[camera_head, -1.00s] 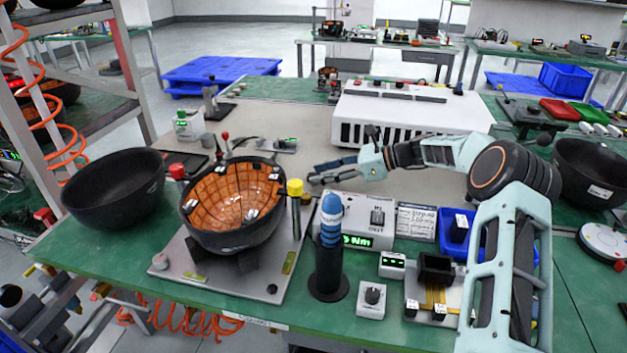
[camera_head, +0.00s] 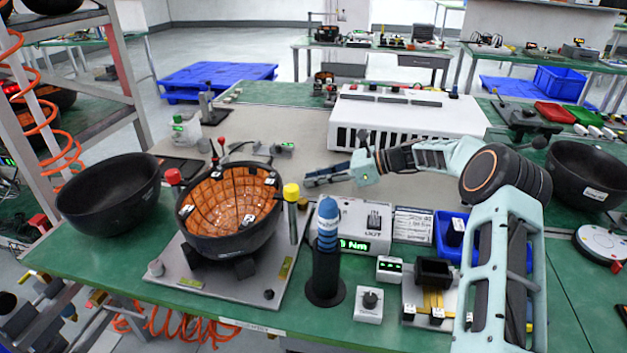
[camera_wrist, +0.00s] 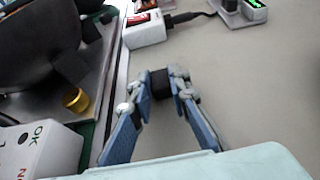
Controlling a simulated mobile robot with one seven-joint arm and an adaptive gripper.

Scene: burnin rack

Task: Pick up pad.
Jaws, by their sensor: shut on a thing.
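In the wrist view, my gripper (camera_wrist: 160,84) has its two blue fingers closed around a small dark block, which looks like the pad (camera_wrist: 161,84). The block sits between the fingertips over the bare grey mat. I cannot tell how far it is above the mat. In the head view, my gripper (camera_head: 308,182) reaches left over the mat, just behind and right of the yellow-capped post. The pad cannot be made out there.
A black bowl with an orange tiled inside (camera_head: 228,200) stands on a metal plate left of my gripper. A blue-topped driver (camera_head: 327,245) stands in front. A white vented box (camera_head: 405,118) is behind. The grey mat (camera_head: 275,115) has free room.

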